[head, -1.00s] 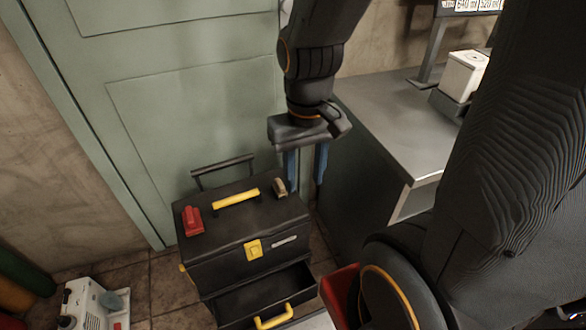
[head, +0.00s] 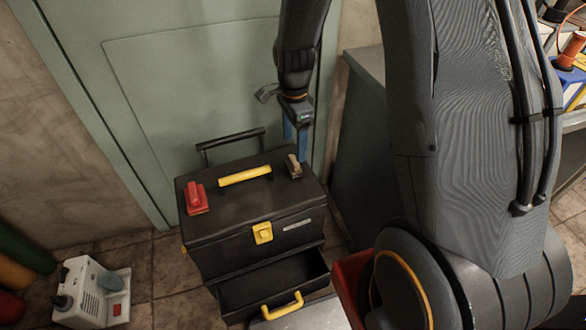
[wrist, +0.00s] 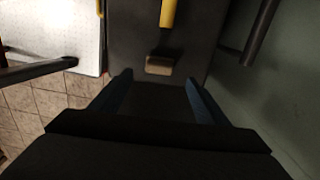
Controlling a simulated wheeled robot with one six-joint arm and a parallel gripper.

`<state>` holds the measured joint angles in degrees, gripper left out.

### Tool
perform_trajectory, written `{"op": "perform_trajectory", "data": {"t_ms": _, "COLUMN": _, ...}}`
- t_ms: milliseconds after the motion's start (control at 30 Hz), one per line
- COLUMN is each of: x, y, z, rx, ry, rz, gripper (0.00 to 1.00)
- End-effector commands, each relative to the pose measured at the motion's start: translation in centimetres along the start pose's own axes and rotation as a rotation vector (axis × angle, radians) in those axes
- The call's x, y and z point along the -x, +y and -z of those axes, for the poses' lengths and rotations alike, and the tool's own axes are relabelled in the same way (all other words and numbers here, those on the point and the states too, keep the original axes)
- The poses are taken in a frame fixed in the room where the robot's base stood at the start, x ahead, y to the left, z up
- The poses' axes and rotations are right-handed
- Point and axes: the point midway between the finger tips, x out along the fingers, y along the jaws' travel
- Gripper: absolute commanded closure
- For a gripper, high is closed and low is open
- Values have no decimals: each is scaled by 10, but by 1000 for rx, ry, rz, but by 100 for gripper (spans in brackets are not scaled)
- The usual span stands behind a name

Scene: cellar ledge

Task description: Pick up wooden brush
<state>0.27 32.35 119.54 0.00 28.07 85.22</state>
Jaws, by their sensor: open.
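The wooden brush (head: 294,166) is a small brown block with a paler, tan part. It lies on the right end of the black toolbox lid (head: 245,196). In the wrist view the brush (wrist: 160,65) lies just beyond the blue fingertips, roughly centred between them. My gripper (head: 296,148) is open and empty. Its two blue fingers point down close to the brush, and one finger overlaps the brush's far side in the head view. I cannot tell whether it touches.
A yellow handle (head: 245,176) and a red object (head: 196,198) are on the lid. The toolbox's lower drawer (head: 273,287) stands open in front. A black pull bar (head: 231,139) rises behind, near the green door (head: 190,80). A bench (head: 361,150) stands to the right.

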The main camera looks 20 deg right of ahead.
Motion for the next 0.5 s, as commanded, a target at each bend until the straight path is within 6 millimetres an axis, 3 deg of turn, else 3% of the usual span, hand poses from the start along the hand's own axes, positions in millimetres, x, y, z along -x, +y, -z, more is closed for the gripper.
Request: {"op": "perform_trajectory", "data": {"t_ms": 500, "x": -62, "y": 2, "z": -2, "rx": -1, "ry": 0, "rz": -3, "gripper": 31}}
